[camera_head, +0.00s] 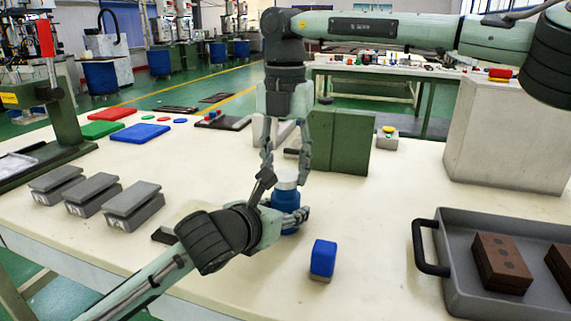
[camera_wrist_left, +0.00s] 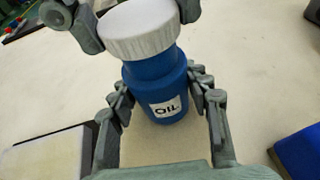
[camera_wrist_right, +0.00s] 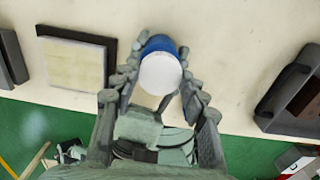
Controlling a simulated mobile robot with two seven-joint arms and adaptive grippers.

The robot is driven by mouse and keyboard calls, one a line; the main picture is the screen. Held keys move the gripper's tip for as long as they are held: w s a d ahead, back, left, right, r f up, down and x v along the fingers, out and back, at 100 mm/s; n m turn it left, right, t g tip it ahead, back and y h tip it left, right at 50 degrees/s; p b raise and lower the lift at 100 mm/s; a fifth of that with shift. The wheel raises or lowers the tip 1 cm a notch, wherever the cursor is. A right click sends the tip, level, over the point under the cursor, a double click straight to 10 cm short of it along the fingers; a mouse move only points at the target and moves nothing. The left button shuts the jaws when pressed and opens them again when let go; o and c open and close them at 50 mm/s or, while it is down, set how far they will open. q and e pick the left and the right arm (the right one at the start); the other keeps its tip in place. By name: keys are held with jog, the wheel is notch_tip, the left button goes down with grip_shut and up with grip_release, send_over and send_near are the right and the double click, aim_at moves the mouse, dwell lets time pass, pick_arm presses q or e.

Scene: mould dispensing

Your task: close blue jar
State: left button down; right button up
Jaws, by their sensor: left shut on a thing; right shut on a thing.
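The blue jar (camera_head: 290,222) stands upright on the cream table, with a white lid (camera_head: 287,180) on its top. In the left wrist view the jar (camera_wrist_left: 155,80) carries an "OIL" label, and its white lid (camera_wrist_left: 138,30) sits on the neck. My left gripper (camera_head: 285,214) is shut around the jar's body from the side; its fingers (camera_wrist_left: 165,95) touch both sides. My right gripper (camera_head: 284,172) comes down from above and is shut on the white lid. In the right wrist view the lid (camera_wrist_right: 160,73) lies between the right fingertips.
A blue block (camera_head: 323,257) lies right of the jar. A grey tray (camera_head: 455,235) with brown moulds is at the right. Several grey clamp-like blocks (camera_head: 100,195) stand at the left. A green block (camera_head: 340,140) stands behind the jar.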

jog(key=shift+f, duration=0.25)
jog(key=m, duration=0.4)
jog(key=shift+m, duration=0.3)
jog(key=m, duration=1.5)
jog(key=o, duration=0.7)
jog(key=shift+c, duration=0.2)
